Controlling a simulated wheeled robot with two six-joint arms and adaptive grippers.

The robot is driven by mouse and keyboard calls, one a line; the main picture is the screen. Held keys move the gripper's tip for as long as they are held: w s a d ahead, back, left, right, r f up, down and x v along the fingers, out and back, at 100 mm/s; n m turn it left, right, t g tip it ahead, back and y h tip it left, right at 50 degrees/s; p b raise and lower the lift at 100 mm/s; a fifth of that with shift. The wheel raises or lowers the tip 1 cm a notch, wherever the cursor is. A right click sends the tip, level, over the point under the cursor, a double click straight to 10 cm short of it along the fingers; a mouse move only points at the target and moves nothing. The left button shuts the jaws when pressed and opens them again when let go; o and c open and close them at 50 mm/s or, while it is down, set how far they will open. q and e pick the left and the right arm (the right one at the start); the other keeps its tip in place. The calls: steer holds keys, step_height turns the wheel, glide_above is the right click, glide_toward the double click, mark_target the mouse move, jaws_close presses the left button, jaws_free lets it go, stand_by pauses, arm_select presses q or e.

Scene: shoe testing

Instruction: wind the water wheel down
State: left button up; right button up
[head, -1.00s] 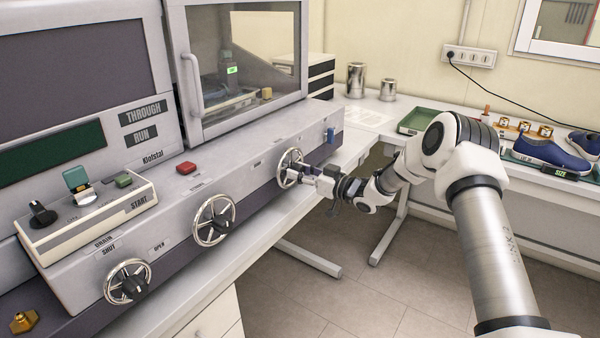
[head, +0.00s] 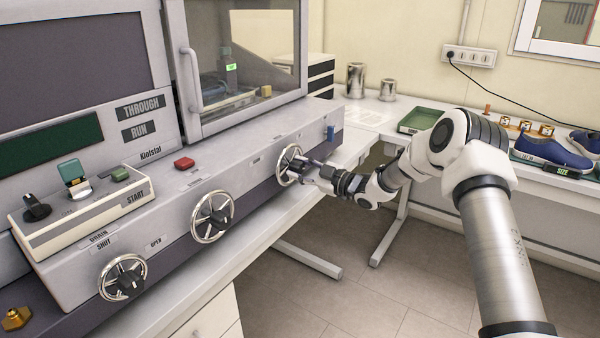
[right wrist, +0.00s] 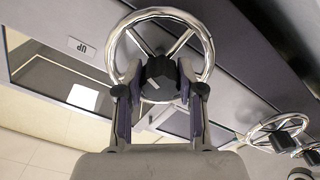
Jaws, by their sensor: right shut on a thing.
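Three chrome handwheels with black hubs line the sloping front of the grey machine. My right gripper (head: 298,167) is at the farthest handwheel (head: 283,153). In the right wrist view, this wheel's rim (right wrist: 113,58) is in front of me, and my two fingers (right wrist: 160,82) are on either side of its black hub (right wrist: 160,68), shut on it. A label reading UP (right wrist: 79,46) is beside this wheel. The middle wheel (head: 212,197) and the near wheel (head: 108,279), close to the DRAIN, SHUT and OPEN labels, are untouched. My left gripper is out of view.
A glass-fronted chamber (head: 245,60) sits above the wheels. A blue knob (head: 331,133) is just beyond the held wheel. The floor below is open.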

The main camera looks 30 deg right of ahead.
steer(key=n+b, duration=0.2)
steer(key=n, duration=0.3)
steer(key=shift+f+n, duration=0.1)
steer(key=shift+n, duration=0.2)
steer(key=n+b, duration=0.3)
steer(key=n, duration=0.1)
steer(key=shift+n, duration=0.3)
steer(key=o, duration=1.1)
steer(key=shift+o, duration=0.2)
steer(key=v, duration=1.2)
